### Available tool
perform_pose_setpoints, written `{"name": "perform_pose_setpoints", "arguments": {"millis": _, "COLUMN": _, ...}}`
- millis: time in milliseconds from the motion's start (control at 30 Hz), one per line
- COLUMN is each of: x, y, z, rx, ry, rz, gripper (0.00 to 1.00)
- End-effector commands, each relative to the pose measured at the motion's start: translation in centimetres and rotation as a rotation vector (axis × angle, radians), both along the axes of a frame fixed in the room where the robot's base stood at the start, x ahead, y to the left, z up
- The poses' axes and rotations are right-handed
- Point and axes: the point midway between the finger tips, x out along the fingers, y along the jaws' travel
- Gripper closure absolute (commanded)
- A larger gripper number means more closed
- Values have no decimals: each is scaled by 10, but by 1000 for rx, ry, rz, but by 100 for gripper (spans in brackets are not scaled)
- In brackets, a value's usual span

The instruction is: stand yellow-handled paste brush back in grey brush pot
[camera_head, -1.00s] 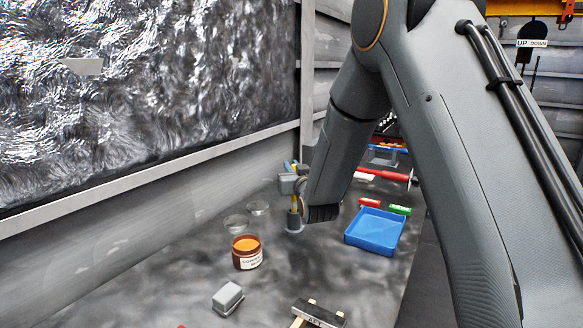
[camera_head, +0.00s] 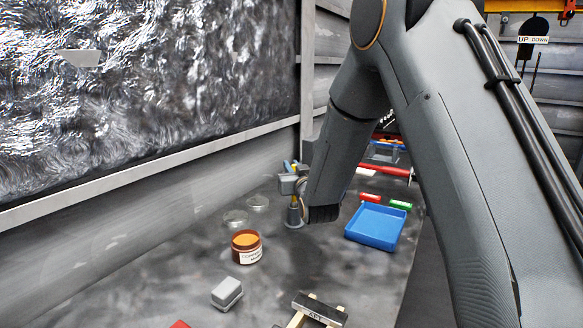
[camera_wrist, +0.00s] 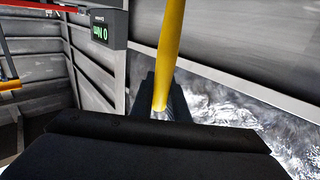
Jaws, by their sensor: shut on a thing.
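The yellow-handled paste brush (camera_wrist: 170,50) stands up from my gripper (camera_wrist: 160,100) in the wrist view, its handle rising past the top edge. In the head view my gripper (camera_head: 291,186) is shut on the brush at the far end of the bench, and a bit of yellow handle (camera_head: 295,200) shows beside it. The grey brush pot (camera_head: 294,216) is directly below the gripper on the bench. The brush's lower end is hidden, and I cannot tell how deep it sits in the pot.
An open orange paste jar (camera_head: 247,250) and two clear round dishes (camera_head: 236,217) stand left of the pot. A blue tray (camera_head: 375,226) lies to the right, with red and green items behind it. A grey block (camera_head: 227,293) and a stand marked AFT (camera_head: 318,312) are nearer.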

Motion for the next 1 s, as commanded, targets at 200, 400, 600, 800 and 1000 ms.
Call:
{"name": "perform_pose_setpoints", "arguments": {"millis": 200, "x": 0, "y": 0, "z": -5, "rx": 0, "ry": 0, "rz": 0, "gripper": 100}}
{"name": "perform_pose_setpoints", "arguments": {"millis": 400, "x": 0, "y": 0, "z": -8, "rx": 0, "ry": 0, "rz": 0, "gripper": 100}}
{"name": "perform_pose_setpoints", "arguments": {"millis": 600, "x": 0, "y": 0, "z": -12, "rx": 0, "ry": 0, "rz": 0, "gripper": 100}}
{"name": "perform_pose_setpoints", "arguments": {"millis": 800, "x": 0, "y": 0, "z": -16, "rx": 0, "ry": 1, "rz": 0, "gripper": 100}}
{"name": "perform_pose_setpoints", "arguments": {"millis": 1000, "x": 0, "y": 0, "z": -19, "rx": 0, "ry": 1, "rz": 0, "gripper": 100}}
